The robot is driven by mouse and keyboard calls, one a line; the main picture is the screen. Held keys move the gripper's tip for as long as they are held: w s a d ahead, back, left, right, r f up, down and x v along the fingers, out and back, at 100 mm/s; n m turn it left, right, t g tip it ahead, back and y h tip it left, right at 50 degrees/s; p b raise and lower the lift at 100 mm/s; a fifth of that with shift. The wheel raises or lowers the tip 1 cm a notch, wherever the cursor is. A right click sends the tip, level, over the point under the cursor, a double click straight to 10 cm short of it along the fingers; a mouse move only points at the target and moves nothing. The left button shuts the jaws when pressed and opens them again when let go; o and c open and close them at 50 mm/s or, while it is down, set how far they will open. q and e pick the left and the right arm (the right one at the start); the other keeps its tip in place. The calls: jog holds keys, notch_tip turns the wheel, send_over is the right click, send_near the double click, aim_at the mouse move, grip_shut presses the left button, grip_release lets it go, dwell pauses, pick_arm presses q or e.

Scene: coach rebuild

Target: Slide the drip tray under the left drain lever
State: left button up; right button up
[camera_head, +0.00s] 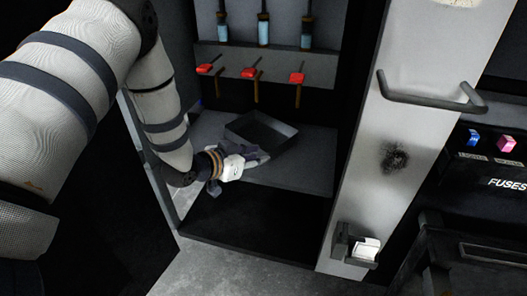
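The drip tray (285,146) is a dark, shallow, open box on the grey shelf of the cabinet, turned at an angle. It lies below and in front of the row of red-handled levers, nearer the middle and right ones than the left drain lever (206,69). My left gripper (250,160) is at the tray's near left corner, low over the shelf. Its fingers overlap the tray's wall in the picture; whether they grip it is too small and dark to tell. My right gripper is out of view.
The middle lever (250,73) and right lever (297,78) hang from the same ledge. Blue bottles (263,30) stand above. A pale post (362,165) with a handle (430,103) bounds the right side. Bare shelf (305,175) shows right of the tray.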

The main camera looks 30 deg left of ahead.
pick_arm(q)
jog(key=shift+w+a+r+t, duration=0.3)
jog(key=shift+w+a+r, duration=0.2)
jog(key=shift+r, duration=0.05)
jog(key=shift+w+r, duration=0.15)
jog(key=shift+r, duration=0.1)
jog(key=shift+d+r, duration=0.1)
jog(key=shift+h, duration=0.3)
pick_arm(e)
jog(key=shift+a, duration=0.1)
pick_arm(q)
jog(key=shift+w, duration=0.1)
jog(key=shift+w+d+f, duration=0.1)
jog(key=shift+w+f, duration=0.15)
jog(key=shift+w, duration=0.05)
jog(key=b+x, duration=0.1)
jog(key=x, duration=0.9)
jog(key=shift+w+f+b, duration=0.1)
jog(key=shift+f+b, duration=0.2)
jog(key=shift+b, duration=0.05)
jog(key=shift+w, duration=0.3)
jog(key=shift+w+r, duration=0.1)
jog(key=shift+w, duration=0.05)
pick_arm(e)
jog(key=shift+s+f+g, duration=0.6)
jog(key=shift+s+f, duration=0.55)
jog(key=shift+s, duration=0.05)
